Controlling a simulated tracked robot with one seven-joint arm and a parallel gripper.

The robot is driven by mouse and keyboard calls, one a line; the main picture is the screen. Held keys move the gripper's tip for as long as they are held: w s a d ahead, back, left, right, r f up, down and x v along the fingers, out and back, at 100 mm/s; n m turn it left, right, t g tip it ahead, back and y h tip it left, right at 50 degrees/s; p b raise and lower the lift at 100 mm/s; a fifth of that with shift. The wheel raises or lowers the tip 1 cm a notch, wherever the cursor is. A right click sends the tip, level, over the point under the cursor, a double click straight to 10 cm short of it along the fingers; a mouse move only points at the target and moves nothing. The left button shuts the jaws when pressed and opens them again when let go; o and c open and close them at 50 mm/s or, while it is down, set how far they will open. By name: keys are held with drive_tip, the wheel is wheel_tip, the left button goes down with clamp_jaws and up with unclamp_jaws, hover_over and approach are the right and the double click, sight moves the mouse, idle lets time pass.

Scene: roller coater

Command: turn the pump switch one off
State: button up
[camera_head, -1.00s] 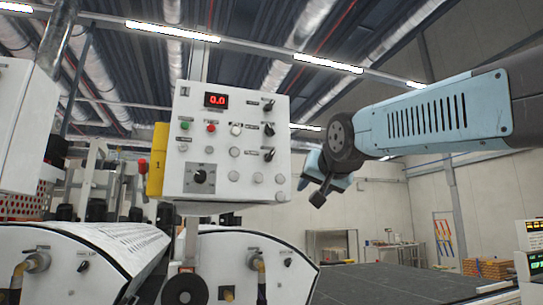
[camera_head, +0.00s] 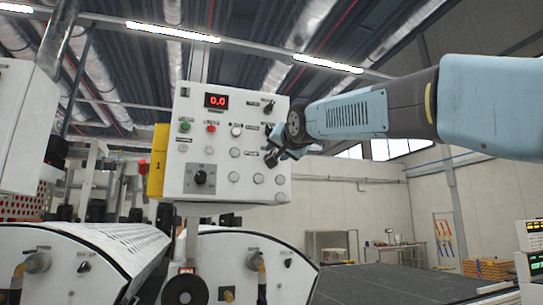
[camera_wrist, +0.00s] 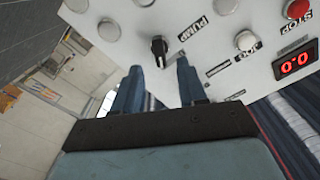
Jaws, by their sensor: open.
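In the wrist view, a black rotary switch (camera_wrist: 159,47) sits on the white control panel (camera_wrist: 205,20) beside a "PUMP" label. My gripper (camera_wrist: 158,75) is open and empty, its two blue fingers pointing at the panel on either side of this switch. I cannot tell whether the fingertips touch it. In the head view, my gripper (camera_head: 272,157) is at the right side of the panel (camera_head: 215,190), over the lowest of three black switches. The top switch (camera_head: 268,107) shows clearly. I cannot read which pump number the framed switch has.
The panel also holds a red display (camera_head: 216,100), a red button (camera_head: 211,128), a green button (camera_head: 185,125), a large black dial (camera_head: 201,177) and several grey buttons. White curved roller housings (camera_head: 255,270) stand below.

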drive_tip(key=shift+x, duration=2.45)
clamp_jaws()
